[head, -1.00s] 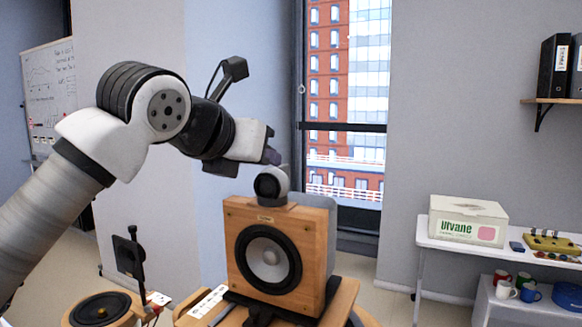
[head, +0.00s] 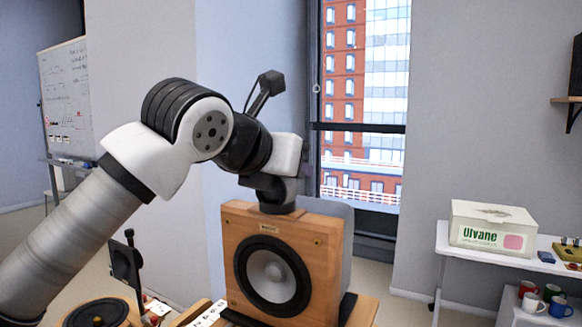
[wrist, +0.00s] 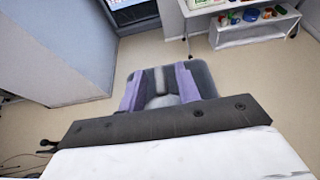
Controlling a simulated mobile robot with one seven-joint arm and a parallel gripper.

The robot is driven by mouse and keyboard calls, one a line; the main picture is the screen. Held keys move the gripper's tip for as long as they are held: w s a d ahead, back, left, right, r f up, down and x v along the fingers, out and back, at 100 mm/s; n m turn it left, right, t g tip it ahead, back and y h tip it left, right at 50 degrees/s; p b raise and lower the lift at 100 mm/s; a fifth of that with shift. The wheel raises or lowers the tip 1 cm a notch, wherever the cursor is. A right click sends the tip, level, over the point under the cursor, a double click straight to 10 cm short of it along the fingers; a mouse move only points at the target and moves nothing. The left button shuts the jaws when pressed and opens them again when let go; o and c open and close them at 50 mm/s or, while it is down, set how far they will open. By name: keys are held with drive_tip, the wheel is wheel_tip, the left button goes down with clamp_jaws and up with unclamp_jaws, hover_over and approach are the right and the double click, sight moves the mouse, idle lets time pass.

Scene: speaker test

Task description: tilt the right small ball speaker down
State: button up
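The small ball speaker (head: 281,209) sits on top of a wooden box speaker (head: 236,290). My arm hides most of it in the head view, leaving mainly its dark base showing. My gripper (wrist: 160,88) is down at the ball. In the wrist view its two purple fingers stand apart, one on each side of the light grey ball (wrist: 160,102). I cannot tell whether either finger touches the ball. The ball's facing and tilt are hidden.
Another round speaker (head: 96,313) and a dark upright stand (head: 126,262) are at lower left. A side table (head: 442,240) at right holds a white carton (head: 490,228), with mugs (head: 528,290) below. A window stands behind; floor lies between table and box speaker.

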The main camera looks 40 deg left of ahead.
drive_tip(key=shift+c, duration=0.3)
clamp_jaws()
